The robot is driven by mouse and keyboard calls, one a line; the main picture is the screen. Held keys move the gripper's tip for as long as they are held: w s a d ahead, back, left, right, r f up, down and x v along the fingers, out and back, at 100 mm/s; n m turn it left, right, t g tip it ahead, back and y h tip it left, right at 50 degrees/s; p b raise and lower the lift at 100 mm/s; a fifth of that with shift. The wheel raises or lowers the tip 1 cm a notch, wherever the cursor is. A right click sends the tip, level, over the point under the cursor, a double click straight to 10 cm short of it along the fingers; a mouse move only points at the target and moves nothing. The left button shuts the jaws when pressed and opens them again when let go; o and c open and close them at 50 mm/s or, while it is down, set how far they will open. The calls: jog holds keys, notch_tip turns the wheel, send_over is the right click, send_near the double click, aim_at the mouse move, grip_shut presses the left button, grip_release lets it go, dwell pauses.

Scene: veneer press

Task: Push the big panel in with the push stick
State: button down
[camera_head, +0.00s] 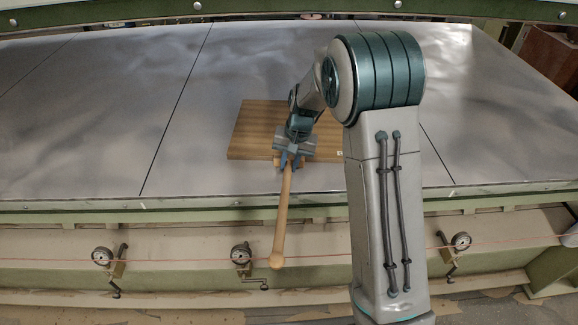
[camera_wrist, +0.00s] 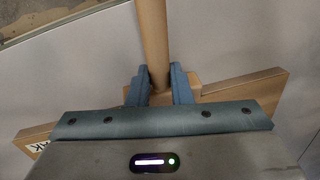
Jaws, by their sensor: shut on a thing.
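The big panel (camera_head: 257,125) is a flat wooden board lying on the grey metal bed of the press, near its front edge. Its edge also shows in the wrist view (camera_wrist: 237,88), on both sides of my gripper. The push stick (camera_head: 283,220) is a long wooden rod with a rounded end that hangs out past the front edge of the bed. My gripper (camera_head: 289,163) is shut on the push stick, over the panel's front edge. The stick also shows between my fingers in the wrist view (camera_wrist: 153,40). My arm hides part of the panel's right side.
The metal bed (camera_head: 90,110) is clear to the left of the panel, with dark seam lines across it. A green front beam carries several dials with cranks, one at the left (camera_head: 102,256). A red line (camera_head: 180,262) runs along the front. A green upper beam (camera_head: 300,8) crosses the back.

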aim_at(287, 174)
jog(key=shift+w+d+p, duration=0.25)
jog(key=shift+w, duration=1)
jog(key=shift+w+d+p, duration=0.2)
jog(key=shift+w+p, duration=0.05)
jog(key=shift+w, duration=1)
jog(key=shift+s, duration=0.15)
jog(key=s+r, duration=0.1)
jog(key=s, duration=0.2)
jog(key=s+a+r, duration=0.1)
jog(key=s, duration=0.2)
jog(key=s+r+b, duration=0.1)
jog(key=s, duration=0.2)
jog(key=shift+s+a, duration=0.3)
jog(key=shift+s, duration=0.1)
jog(key=shift+f, duration=0.1)
